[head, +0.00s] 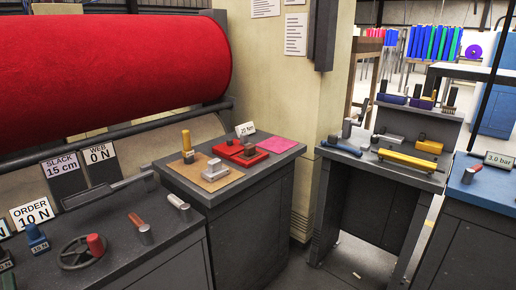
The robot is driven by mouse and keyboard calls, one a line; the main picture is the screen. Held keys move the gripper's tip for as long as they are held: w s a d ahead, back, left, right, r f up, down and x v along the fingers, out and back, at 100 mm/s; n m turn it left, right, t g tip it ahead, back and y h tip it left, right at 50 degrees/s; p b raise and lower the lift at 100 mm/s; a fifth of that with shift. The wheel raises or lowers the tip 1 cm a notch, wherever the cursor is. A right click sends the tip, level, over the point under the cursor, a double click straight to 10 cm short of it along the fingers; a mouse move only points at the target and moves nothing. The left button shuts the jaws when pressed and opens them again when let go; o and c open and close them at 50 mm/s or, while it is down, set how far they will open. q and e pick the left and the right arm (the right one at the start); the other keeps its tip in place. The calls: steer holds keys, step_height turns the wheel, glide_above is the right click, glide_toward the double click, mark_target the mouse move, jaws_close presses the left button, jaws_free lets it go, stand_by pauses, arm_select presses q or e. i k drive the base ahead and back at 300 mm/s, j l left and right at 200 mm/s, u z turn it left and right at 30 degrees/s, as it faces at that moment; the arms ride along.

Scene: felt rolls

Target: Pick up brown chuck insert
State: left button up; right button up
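I cannot single out a brown chuck insert with certainty in the head view. A long yellow bar (407,160) and a yellow block (429,146) lie on the bench top. Neither of my grippers shows in this view.
A dark cabinet (250,190) in the middle bears a tan board (213,184), a red tray (240,157) and a pink sheet (278,144). A large red roll (110,60) fills the upper left. A blue-topped bench (490,190) stands at right; floor shows between cabinet and benches.

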mark_target(250, 153)
steer(key=i+l, duration=0.3)
steer(key=i, duration=0.2)
steer(key=i+l, duration=0.3)
steer(key=i, duration=0.2)
